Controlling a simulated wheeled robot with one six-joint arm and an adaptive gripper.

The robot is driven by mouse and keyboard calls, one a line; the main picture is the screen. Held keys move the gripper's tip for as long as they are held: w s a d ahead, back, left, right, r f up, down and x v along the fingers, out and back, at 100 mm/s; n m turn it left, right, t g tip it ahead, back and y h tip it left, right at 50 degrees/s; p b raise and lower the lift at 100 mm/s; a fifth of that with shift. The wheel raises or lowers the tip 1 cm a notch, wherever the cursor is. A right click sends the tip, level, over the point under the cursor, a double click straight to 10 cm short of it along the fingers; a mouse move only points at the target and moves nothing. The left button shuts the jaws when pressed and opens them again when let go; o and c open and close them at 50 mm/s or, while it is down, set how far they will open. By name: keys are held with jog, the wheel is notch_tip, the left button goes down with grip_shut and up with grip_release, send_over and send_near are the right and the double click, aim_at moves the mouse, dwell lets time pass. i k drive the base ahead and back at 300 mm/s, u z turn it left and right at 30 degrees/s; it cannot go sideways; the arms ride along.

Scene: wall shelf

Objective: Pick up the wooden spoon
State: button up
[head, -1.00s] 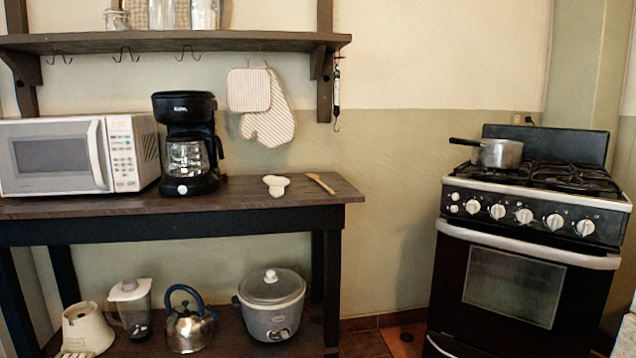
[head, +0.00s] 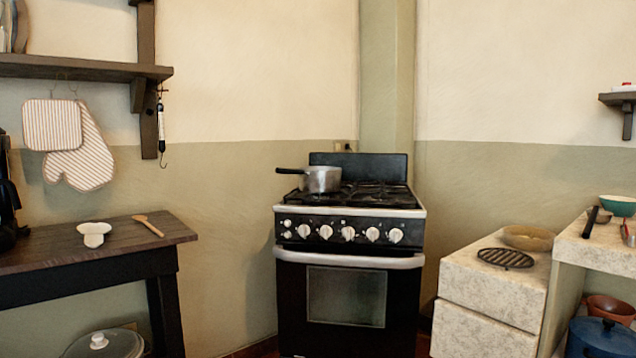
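The wooden spoon (head: 148,225) lies on the dark wooden table (head: 60,245) at the left of the head view, near the table's right end. It is light brown and lies at a slant, with its broader end toward the back left. A small white object (head: 94,233), shaped like a mushroom, sits on the table to its left. My gripper is not in view.
A stove (head: 348,265) with a pot (head: 322,180) on it stands in the middle. Stone counters (head: 492,290) are at the right, with a round grate (head: 505,258) and bowls. A wall shelf (head: 90,68) hangs above the table.

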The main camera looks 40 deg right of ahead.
aim_at(141, 219)
jog(key=z, duration=0.55)
jog(key=i, duration=1.5)
jog(key=z, duration=0.2)
